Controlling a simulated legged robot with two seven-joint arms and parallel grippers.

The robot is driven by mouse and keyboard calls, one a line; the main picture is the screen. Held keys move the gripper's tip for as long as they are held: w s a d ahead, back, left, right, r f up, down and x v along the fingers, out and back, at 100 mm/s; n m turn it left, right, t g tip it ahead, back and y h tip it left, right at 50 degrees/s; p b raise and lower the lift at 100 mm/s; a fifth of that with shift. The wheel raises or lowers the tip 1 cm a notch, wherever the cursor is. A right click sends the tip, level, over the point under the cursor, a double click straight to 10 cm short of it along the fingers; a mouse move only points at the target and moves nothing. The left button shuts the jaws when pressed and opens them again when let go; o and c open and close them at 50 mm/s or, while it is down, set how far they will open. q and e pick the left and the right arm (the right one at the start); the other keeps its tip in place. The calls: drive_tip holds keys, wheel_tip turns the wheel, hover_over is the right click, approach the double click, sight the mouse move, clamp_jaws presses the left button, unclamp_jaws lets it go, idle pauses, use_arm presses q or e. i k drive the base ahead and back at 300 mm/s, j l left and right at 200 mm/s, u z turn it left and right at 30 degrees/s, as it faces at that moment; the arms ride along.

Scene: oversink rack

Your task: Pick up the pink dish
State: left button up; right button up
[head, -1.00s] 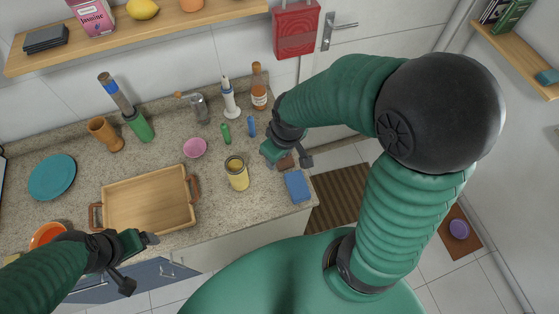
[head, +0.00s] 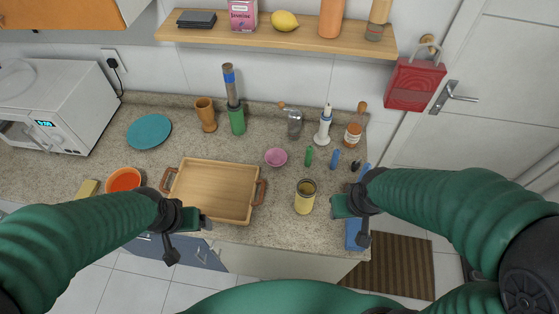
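The pink dish (head: 276,157) is a small round dish lying on the speckled counter, right of the wooden tray and behind the yellow can. My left gripper (head: 206,220) is over the front edge of the wooden tray, apart from the dish. My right gripper (head: 336,206) is near the counter's front right, just right of the yellow can and apart from the dish. The fingers of both grippers are too small to tell whether they are open. No held object is visible in either.
The wooden tray (head: 213,188) and yellow can (head: 305,197) stand near the dish. Behind it are a metal jug (head: 294,122) and a white bottle (head: 324,128); a green item (head: 308,157) lies right. A shelf (head: 275,37) spans the wall above.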

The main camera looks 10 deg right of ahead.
sight(275, 157)
drive_tip(key=i+j, duration=0.15)
drive_tip(key=j, duration=0.2)
drive_tip(key=i+j, duration=0.15)
drive_tip(key=j, duration=0.25)
drive_tip(key=i+j, duration=0.15)
drive_tip(key=j, duration=0.2)
